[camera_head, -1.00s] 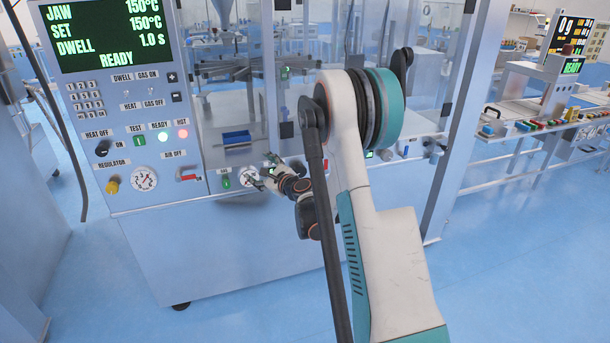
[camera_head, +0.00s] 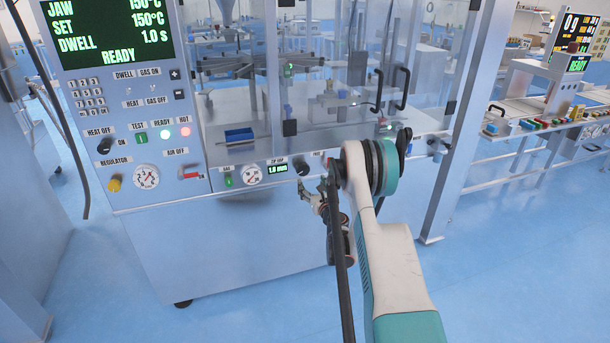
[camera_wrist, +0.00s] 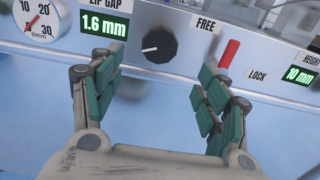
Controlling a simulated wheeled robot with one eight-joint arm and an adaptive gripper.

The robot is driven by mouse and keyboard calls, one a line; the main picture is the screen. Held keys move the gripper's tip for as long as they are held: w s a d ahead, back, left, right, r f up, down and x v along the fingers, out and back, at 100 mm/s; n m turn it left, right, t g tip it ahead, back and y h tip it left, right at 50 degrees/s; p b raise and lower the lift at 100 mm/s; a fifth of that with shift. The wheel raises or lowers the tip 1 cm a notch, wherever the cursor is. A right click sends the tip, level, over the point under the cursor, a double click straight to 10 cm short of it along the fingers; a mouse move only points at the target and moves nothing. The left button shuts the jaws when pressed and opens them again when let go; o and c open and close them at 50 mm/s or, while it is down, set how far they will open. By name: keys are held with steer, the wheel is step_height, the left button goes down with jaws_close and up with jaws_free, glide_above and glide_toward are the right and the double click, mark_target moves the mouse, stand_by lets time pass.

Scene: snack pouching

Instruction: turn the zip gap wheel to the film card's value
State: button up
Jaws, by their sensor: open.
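The zip gap wheel is a black knob (camera_wrist: 159,45) with a white pointer towards the left, on the machine's front panel. It also shows in the head view (camera_head: 302,169). The zip gap display (camera_wrist: 104,25) beside it reads 1.6 mm in the wrist view; it is small in the head view (camera_head: 278,170). My gripper (camera_wrist: 153,66) is open and empty, its fingers spread to either side of the wheel and apart from it. In the head view my gripper (camera_head: 311,197) is just below the wheel. I cannot make out the film card.
A red lever (camera_wrist: 229,53) stands right of the wheel between the FREE and LOCK labels, close to my right finger. A height display (camera_wrist: 302,75) reads 10 mm. A round gauge (camera_wrist: 38,18) is on the left. The floor (camera_head: 240,315) before the machine is clear.

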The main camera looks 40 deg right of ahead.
mark_target(304, 171)
steer(key=b+x, duration=0.2)
steer(key=x, duration=0.7)
steer(key=shift+w, duration=0.2)
steer(key=c, duration=1.1)
